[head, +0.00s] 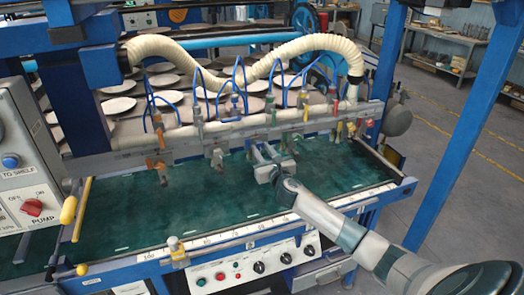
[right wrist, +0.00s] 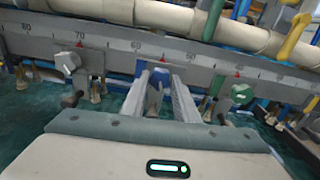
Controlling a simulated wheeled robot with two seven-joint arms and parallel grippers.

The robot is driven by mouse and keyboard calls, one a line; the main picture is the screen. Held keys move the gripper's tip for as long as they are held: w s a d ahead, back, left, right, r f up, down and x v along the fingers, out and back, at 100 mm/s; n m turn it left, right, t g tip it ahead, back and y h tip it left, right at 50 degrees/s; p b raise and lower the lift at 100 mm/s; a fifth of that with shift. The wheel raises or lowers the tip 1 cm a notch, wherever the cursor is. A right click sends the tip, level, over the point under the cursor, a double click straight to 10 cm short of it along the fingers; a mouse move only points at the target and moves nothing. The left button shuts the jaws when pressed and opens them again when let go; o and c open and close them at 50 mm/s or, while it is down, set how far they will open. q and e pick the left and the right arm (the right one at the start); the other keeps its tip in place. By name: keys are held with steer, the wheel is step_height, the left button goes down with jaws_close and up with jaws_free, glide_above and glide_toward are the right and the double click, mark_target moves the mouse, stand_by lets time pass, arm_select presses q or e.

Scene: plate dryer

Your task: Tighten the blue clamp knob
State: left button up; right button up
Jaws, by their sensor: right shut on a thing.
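In the right wrist view the blue clamp knob (right wrist: 154,97) sits on the grey ruled rail (right wrist: 120,62), between the marks 60 and 50, under a red pointer. My right gripper (right wrist: 160,80) has one finger on each side of the knob and is shut on it. In the head view my right gripper (head: 261,153) reaches in from the lower right to the rail above the green bed; the knob is largely hidden there by the gripper. How tight the clamp is cannot be seen. My left gripper is not in view.
A white knob (right wrist: 67,63) is left of the gripper and a green knob (right wrist: 243,94) right of it, both on the rail. Thin blue hoses (head: 240,72) rise above the rail. The wet green bed (head: 200,195) lies below. A control box (head: 22,165) stands at left.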

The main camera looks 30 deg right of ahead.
steer(key=m, duration=0.7)
steer(key=m+b, duration=0.1)
steer(key=m, duration=0.5)
steer(key=shift+m, duration=0.3)
steer(key=m, duration=0.3)
steer(key=shift+m, duration=0.3)
steer(key=m, duration=0.4)
steer(key=shift+f, duration=0.1)
steer(key=o, duration=1.1)
steer(key=shift+m, duration=0.3)
steer(key=shift+c, duration=0.2)
steer(key=shift+s, duration=0.1)
